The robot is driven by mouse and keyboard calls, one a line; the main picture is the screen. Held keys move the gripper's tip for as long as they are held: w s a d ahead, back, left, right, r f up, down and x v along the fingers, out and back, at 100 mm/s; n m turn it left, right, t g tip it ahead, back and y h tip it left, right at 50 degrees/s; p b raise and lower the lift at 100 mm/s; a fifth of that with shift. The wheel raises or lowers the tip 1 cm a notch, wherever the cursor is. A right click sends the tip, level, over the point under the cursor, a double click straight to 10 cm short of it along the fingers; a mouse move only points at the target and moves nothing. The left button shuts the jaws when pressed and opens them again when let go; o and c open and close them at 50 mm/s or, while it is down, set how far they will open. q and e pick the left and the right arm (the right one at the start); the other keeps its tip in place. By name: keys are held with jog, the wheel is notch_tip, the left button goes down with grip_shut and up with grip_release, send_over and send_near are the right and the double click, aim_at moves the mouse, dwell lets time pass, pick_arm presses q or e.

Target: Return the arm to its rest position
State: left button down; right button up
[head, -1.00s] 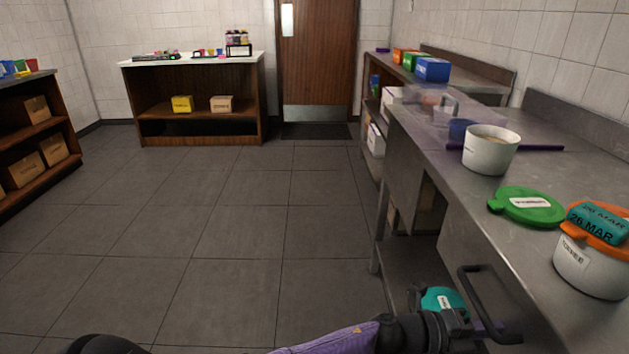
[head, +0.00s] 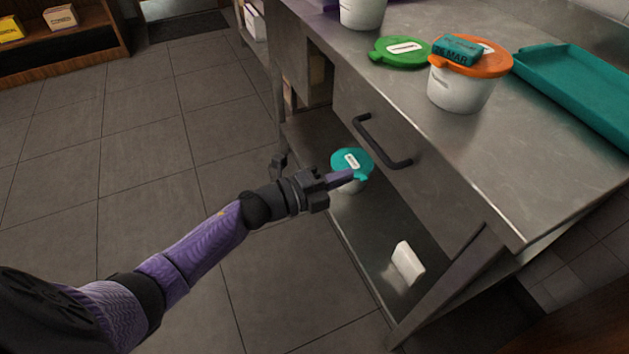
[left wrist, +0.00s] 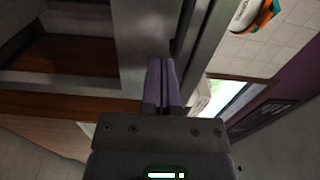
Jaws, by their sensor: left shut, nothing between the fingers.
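My left arm reaches in from the lower left in the head view. Its gripper (head: 338,178) is shut and empty. It is in front of the counter's lower shelf and overlaps a teal-lidded tub (head: 353,162) there; I cannot tell whether they touch. The drawer handle (head: 381,142) is above and to the right of the gripper. In the left wrist view the two purple fingers (left wrist: 160,88) lie together with nothing between them. My right gripper is not in view.
The steel counter (head: 500,140) carries a white tub with an orange lid (head: 470,68), a green lid (head: 400,52) and a teal tray (head: 585,90). A white block (head: 407,262) stands on the lower shelf. The tiled floor (head: 140,150) to the left is clear.

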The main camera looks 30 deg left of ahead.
pick_arm(q)
jog(key=s+a+f+n+g+y+p, duration=0.25)
jog(key=s+a+f+n+y, duration=0.25)
jog(key=s+f+n, duration=0.4)
jog(key=s+a+f+n+g+y+p, duration=0.25)
jog(key=s+a+f+n+y, duration=0.2)
jog(key=s+f+n, duration=0.45)
jog(key=s+d+f+n+g+y+p, duration=0.1)
jog(key=s+f+g, duration=0.3)
jog(key=s, duration=1.1)
jog(key=s+d+f+n+g+y+p, duration=0.1)
jog(key=s+f+n+g, duration=0.3)
jog(key=s, duration=1)
jog(key=shift+s+d+f+g, duration=0.35)
jog(key=shift+d+g, duration=0.3)
jog(key=shift+g, duration=0.25)
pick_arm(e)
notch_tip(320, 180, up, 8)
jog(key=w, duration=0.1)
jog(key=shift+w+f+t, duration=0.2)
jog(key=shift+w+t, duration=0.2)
